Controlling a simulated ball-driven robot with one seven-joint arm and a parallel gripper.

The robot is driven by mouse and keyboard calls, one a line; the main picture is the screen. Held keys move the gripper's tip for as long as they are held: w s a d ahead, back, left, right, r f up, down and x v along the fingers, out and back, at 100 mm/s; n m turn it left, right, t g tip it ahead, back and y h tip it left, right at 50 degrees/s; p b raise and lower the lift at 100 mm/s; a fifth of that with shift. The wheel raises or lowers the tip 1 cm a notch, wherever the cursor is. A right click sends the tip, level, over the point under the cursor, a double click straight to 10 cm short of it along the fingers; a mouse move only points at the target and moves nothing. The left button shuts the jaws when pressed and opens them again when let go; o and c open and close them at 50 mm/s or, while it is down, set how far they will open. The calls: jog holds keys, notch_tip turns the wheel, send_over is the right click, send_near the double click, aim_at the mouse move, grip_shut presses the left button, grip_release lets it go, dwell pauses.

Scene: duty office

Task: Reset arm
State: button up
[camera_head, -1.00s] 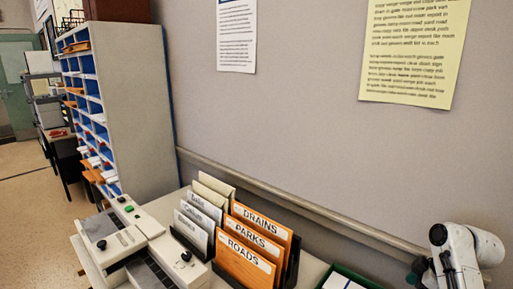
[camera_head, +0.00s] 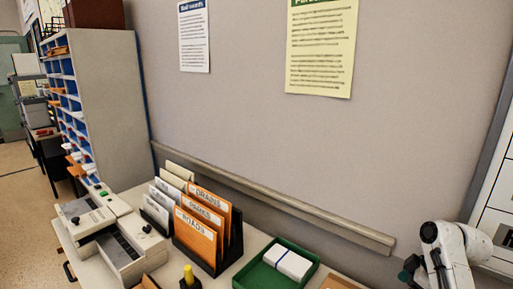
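My arm (camera_head: 447,255) shows at the lower right, white with dark joints, in front of the wall and right of the desk. Its visible part is bent at a rounded joint near the top. The end of the arm is below or outside the picture, so my gripper and its fingers cannot be seen. Whether it holds anything cannot be told.
A desk (camera_head: 258,243) carries a black rack of orange folders (camera_head: 196,236), a grey machine (camera_head: 128,250), a green tray (camera_head: 247,279) with a white packet (camera_head: 288,264), and a yellow-topped object (camera_head: 189,275). A pigeonhole cabinet (camera_head: 110,100) stands left.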

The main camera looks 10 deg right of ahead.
jog(key=s+a+f+m+g, duration=0.1)
jog(key=s+a+f+m, duration=0.1)
jog(key=s+a+f, duration=0.5)
jog(key=s+a+f+m, duration=0.2)
jog(key=s+a+f, duration=0.25)
jog(key=a, duration=0.45)
jog(key=s+a+m+h, duration=0.1)
jog(key=s+a+m, duration=0.1)
jog(key=s, duration=0.7)
jog(key=s+a+m+g+h, duration=0.1)
jog(key=s+a+m+h, duration=0.1)
jog(key=s, duration=0.8)
jog(key=shift+s+a+r+g, duration=0.15)
jog(key=shift+s+a+g, duration=0.1)
jog(key=shift+g, duration=0.05)
